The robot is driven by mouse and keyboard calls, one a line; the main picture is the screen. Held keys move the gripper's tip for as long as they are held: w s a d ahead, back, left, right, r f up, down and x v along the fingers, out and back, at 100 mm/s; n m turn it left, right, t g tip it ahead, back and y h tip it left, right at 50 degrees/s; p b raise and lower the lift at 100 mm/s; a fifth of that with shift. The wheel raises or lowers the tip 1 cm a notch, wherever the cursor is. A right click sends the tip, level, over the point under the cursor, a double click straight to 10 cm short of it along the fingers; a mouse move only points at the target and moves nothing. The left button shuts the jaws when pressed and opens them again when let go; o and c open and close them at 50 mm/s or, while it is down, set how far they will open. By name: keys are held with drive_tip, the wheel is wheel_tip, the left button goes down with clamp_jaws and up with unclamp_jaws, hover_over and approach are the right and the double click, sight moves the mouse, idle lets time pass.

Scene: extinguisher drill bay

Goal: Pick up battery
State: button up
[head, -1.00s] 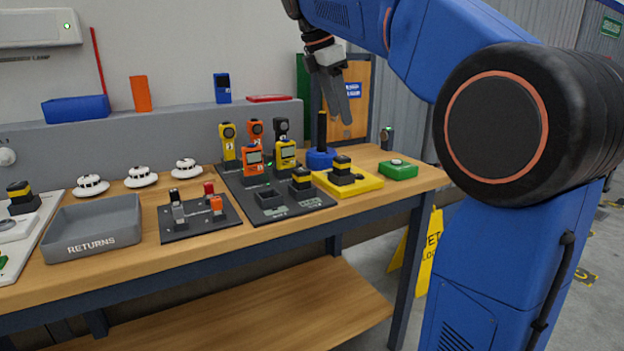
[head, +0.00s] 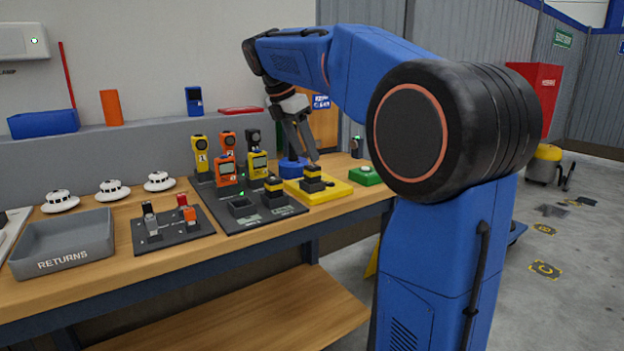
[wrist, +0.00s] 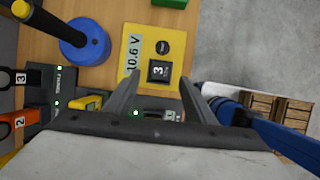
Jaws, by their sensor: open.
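A black battery (head: 312,180) with a yellow band stands on a yellow tester pad (head: 337,191) near the right end of the bench. My gripper (head: 308,156) is open and points down just above this battery. In the wrist view my gripper (wrist: 160,80) has its fingers on either side of the battery, apart from it. A similar battery (head: 274,191) sits in the dark charging dock (head: 265,217), next to an empty socket.
Upright yellow, orange and black gas detectors (head: 225,168) stand left of the pad. A blue post base (head: 292,168) is behind it and a green box (head: 365,176) to its right. A grey RETURNS tray (head: 62,243) is far left.

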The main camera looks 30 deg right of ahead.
sight(312, 166)
drive_tip(key=shift+x, duration=3.3)
drive_tip(key=shift+d+r, duration=0.1)
clamp_jaws()
